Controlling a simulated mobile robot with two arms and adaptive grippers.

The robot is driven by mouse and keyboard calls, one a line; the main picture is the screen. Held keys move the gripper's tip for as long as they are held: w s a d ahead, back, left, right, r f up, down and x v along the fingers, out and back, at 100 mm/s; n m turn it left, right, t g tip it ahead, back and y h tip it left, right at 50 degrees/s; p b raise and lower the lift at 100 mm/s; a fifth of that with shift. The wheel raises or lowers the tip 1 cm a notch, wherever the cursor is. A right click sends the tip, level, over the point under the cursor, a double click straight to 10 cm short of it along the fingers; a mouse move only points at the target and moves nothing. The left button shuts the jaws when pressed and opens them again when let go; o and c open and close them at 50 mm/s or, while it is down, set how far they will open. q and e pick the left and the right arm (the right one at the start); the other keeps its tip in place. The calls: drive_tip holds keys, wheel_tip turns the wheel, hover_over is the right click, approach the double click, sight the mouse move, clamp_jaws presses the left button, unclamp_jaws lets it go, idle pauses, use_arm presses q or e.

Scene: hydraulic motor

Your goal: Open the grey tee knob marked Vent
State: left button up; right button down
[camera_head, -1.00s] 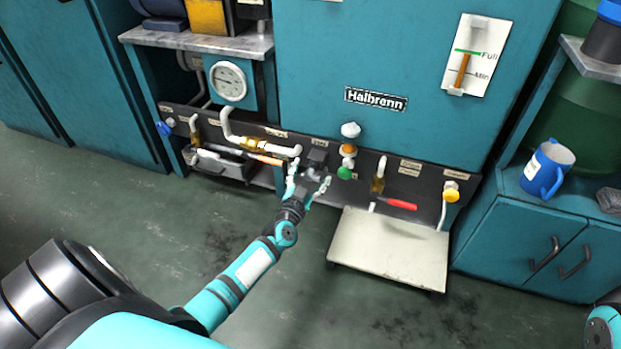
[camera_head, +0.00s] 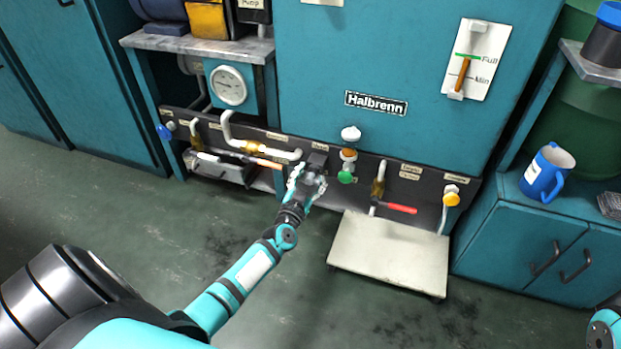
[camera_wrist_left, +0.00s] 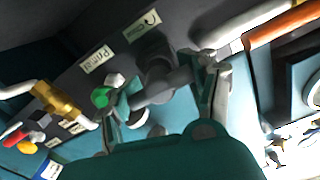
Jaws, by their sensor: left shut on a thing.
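The grey tee knob (camera_wrist_left: 165,88) sticks out from the dark valve panel and lies between the two fingers of my left gripper (camera_wrist_left: 163,100) in the left wrist view. The gripper is shut on it, with a finger on either side. In the head view my left gripper (camera_head: 308,183) is at the middle of the panel, and the dark base of the knob (camera_head: 317,159) shows just above it. Most of the knob is hidden there by the gripper. I cannot read a Vent mark on the labels near it. My right gripper is not in view.
A green knob (camera_head: 345,177) sits close to the right of my left gripper. A white pipe with an orange handle (camera_head: 265,162) is close to the left. A red-handled valve (camera_head: 400,208) and a pale platform (camera_head: 388,255) are further right.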

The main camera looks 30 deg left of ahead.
use_arm(q)
drive_tip(key=shift+d+n, duration=0.2)
drive_tip(key=shift+n, duration=0.1)
drive_tip(key=n+p, duration=0.1)
drive_tip(key=n, duration=0.2)
drive_tip(key=shift+d+n, duration=0.1)
drive_tip(key=shift+n, duration=0.2)
drive_tip(key=n, duration=0.4)
drive_tip(key=shift+f+n, duration=0.1)
drive_tip(key=shift+n, duration=0.2)
drive_tip(key=n, duration=0.4)
drive_tip(key=shift+n, duration=2.5)
drive_tip(key=o, duration=1.2)
drive_tip(key=shift+c, duration=0.2)
drive_tip(key=shift+a, duration=0.25)
